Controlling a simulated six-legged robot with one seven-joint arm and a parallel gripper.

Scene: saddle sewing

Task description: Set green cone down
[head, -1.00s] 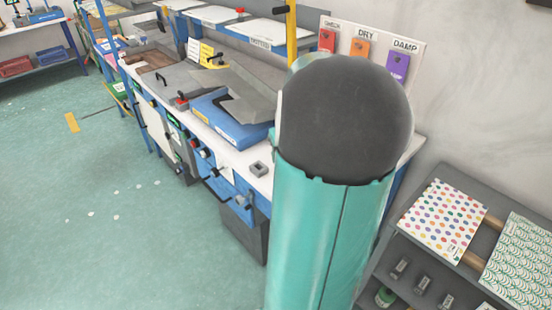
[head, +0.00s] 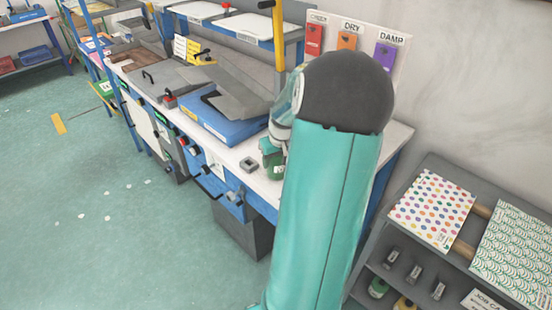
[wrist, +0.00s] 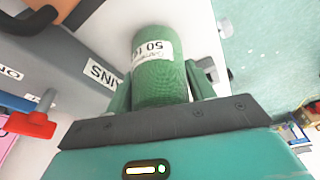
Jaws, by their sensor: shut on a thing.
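The green cone (wrist: 158,70) is a green thread-wound body with a white label reading "50". In the wrist view it sits between the two fingers of my gripper (wrist: 163,88), which is shut on it. In the head view the cone (head: 273,158) shows just left of my teal arm, over the front part of the white bench top (head: 232,153). My fingers are mostly hidden behind the arm there. I cannot tell whether the cone's base touches the bench.
A small grey block (head: 249,164) lies on the bench left of the cone. CHECK, DRY and DAMP tags hang on a wall board (head: 362,37). A grey shelf (head: 412,252) with patterned sheets stands at right.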

